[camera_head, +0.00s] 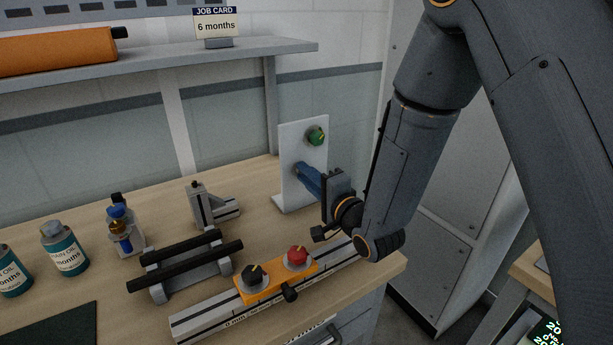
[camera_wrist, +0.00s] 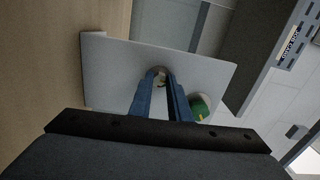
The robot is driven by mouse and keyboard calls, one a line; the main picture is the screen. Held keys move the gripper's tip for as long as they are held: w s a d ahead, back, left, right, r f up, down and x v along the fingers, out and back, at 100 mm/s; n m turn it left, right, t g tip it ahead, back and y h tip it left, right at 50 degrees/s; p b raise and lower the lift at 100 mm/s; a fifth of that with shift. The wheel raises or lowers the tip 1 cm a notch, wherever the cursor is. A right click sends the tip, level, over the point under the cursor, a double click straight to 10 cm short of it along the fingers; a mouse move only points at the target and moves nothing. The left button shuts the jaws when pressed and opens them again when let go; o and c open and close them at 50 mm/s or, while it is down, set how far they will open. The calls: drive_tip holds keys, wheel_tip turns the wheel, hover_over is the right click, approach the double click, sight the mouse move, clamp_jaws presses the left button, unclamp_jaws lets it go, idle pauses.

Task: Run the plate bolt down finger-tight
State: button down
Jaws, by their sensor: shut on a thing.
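A white upright plate (camera_head: 290,165) stands on the bench, and it fills the middle of the wrist view (camera_wrist: 115,70). My gripper (camera_head: 300,170) reaches the plate's face from the right, below a green knob (camera_head: 316,136).
An orange block with black and red knobs (camera_head: 272,288) sits on a rail at the bench front. A grey cradle with black bars (camera_head: 185,265), a grey clamp (camera_head: 208,205) and bottles (camera_head: 65,250) stand to the left. A shelf (camera_head: 160,58) with a job card (camera_head: 216,23) hangs above.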

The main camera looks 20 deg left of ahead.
drive_tip(key=shift+m, duration=0.6)
drive_tip(key=c, duration=1.7)
unclamp_jaws()
drive_tip(key=shift+o, duration=0.2)
drive_tip(key=b+v, duration=0.2)
drive_tip(key=v, duration=0.5)
drive_tip(key=shift+s+d, duration=0.25)
drive_tip(key=shift+s, duration=0.05)
